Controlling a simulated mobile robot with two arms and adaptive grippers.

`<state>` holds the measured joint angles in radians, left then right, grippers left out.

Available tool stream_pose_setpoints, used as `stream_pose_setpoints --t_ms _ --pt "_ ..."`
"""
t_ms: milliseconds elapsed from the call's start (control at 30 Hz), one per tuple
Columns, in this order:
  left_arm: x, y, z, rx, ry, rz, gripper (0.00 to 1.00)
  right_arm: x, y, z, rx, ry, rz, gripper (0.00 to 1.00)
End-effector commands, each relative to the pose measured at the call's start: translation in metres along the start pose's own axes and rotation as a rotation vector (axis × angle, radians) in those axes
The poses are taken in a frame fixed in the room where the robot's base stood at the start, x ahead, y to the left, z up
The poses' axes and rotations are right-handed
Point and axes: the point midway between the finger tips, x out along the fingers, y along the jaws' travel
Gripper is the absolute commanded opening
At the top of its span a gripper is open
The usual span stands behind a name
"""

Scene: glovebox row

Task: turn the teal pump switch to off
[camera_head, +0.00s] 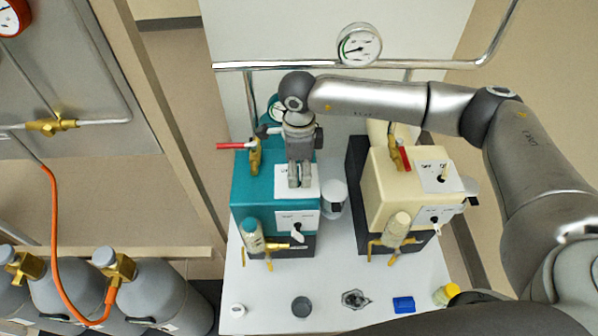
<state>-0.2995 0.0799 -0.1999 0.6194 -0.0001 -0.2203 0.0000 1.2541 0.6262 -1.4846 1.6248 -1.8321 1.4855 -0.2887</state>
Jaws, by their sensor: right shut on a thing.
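The teal pump (262,205) stands at the left of the white table, with white switch plates on its top and front. My right gripper (299,183) reaches down from above onto the plate on top of the teal pump (282,184). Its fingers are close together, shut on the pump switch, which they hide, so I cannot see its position. A second white lever (297,235) shows on the pump's lower front plate. My left gripper is not in view.
A cream pump (385,195) with its own switches stands to the right. A red-handled valve (254,150) is beside my gripper, and a pipe with a gauge (359,45) runs behind. Small items, including a blue block (403,304), lie along the front.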

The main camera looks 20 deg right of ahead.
Motion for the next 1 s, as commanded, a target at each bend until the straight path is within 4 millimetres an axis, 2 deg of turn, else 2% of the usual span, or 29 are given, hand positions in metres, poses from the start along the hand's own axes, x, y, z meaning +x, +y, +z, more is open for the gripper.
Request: stream_pose_setpoints --t_ms 367,400,533,867,1000 --pt "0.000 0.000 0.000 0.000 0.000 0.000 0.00 -0.002 -0.001 0.001 -0.004 -0.003 -0.003 0.19" --pt "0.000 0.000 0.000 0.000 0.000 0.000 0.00 -0.002 -0.001 0.001 -0.003 -0.003 -0.003 0.46" --pt "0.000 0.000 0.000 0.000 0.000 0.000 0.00 -0.002 -0.001 0.001 -0.003 -0.003 -0.003 0.63" --pt "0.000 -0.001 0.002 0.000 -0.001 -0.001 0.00 -0.001 -0.001 0.000 -0.003 -0.002 -0.001 0.64" --pt "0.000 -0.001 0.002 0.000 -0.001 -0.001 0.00 -0.013 -0.001 0.001 -0.003 -0.003 -0.003 0.64"
